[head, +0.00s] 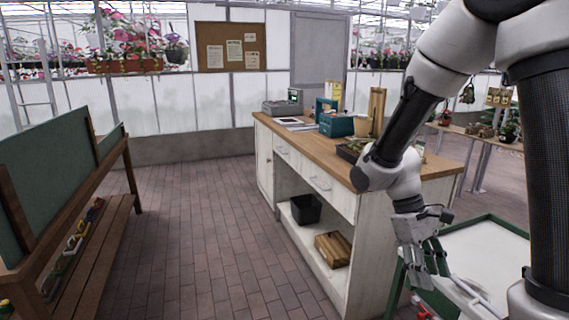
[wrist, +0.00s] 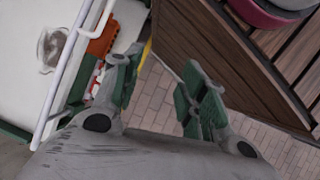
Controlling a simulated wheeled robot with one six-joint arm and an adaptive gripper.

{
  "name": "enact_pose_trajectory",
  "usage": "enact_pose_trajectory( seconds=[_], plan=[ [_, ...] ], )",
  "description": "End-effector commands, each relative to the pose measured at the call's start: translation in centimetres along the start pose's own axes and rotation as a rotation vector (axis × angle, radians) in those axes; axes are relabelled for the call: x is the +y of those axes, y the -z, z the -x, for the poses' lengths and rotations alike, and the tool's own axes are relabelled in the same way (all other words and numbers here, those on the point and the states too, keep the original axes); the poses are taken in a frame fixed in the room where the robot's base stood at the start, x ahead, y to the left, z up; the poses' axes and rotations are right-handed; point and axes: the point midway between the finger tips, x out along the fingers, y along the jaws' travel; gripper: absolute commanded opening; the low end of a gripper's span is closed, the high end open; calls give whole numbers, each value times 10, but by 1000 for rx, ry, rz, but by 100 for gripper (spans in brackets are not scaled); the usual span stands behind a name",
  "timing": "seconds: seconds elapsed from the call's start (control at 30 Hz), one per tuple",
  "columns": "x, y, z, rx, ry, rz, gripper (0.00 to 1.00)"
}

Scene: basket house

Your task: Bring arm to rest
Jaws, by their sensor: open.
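My gripper (head: 428,268) hangs low at the right in the head view, pointing down between the wooden-topped counter (head: 345,150) and a green-framed white tray table (head: 490,255). In the wrist view, my gripper (wrist: 160,92) shows two green-padded fingers spread apart with only brick floor seen between them. It is open and empty. My arm bends down from the top right in the head view.
The counter carries a teal box (head: 336,125) and a cash register (head: 283,107). A black bin (head: 306,209) and a wooden crate (head: 332,249) sit on its lower shelf. A green-backed bench (head: 60,190) stands left. Brick floor (head: 200,220) between is clear.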

Motion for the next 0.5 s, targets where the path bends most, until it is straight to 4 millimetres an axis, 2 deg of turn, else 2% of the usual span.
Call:
enact_pose_trajectory(
  seconds=[0.03,0.2,0.5],
  plan=[
    [2,-12,13,75,26,-53,42],
    [3,-52,45,305,108,-213,42],
    [13,-126,89,684,143,-412,42]
  ],
)
